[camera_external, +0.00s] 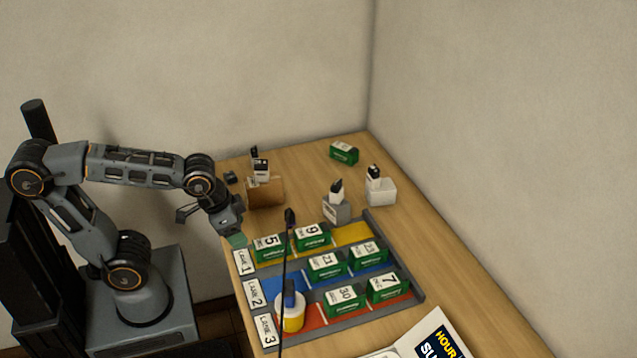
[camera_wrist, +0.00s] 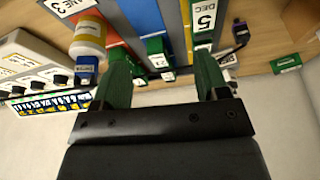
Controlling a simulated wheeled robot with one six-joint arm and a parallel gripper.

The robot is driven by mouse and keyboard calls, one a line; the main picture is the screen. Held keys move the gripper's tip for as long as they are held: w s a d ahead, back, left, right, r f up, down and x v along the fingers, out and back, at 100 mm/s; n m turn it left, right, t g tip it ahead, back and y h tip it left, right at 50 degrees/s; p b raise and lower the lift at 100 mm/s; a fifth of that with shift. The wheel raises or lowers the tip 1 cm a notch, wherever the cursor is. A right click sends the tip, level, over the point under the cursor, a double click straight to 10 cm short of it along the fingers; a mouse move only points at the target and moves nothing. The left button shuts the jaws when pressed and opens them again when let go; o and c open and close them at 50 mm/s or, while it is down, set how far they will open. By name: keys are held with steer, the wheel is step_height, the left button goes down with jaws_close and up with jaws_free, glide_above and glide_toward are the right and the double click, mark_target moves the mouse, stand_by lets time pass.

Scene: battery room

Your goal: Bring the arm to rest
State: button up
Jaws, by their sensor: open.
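My grey arm reaches from its base at the left over to the table, bent at the elbow, with the wrist pointing down. My gripper (camera_external: 238,240) hangs by the left edge of the lane board, close to the Lane 1 label (camera_external: 242,262). In the wrist view its two green fingers stand apart, and nothing shows held in my gripper (camera_wrist: 163,78). Whether the fingers touch anything below cannot be told.
The grey lane board (camera_external: 420,296) holds several green numbered boxes and a white-yellow bottle (camera_external: 291,312) with a blue top. Card holders (camera_external: 265,193) and a loose green box (camera_external: 344,153) stand behind. A thin dark stalk (camera_external: 285,265) rises in front. Walls enclose the back and right.

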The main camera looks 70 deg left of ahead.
steer(key=shift+n, duration=0.7)
steer(key=s+a+f, duration=0.1)
steer(key=s+a, duration=0.1)
steer(key=a+f, duration=0.1)
steer(key=a, duration=0.1)
steer(key=shift+s+f, duration=0.3)
steer(key=shift+s, duration=0.1)
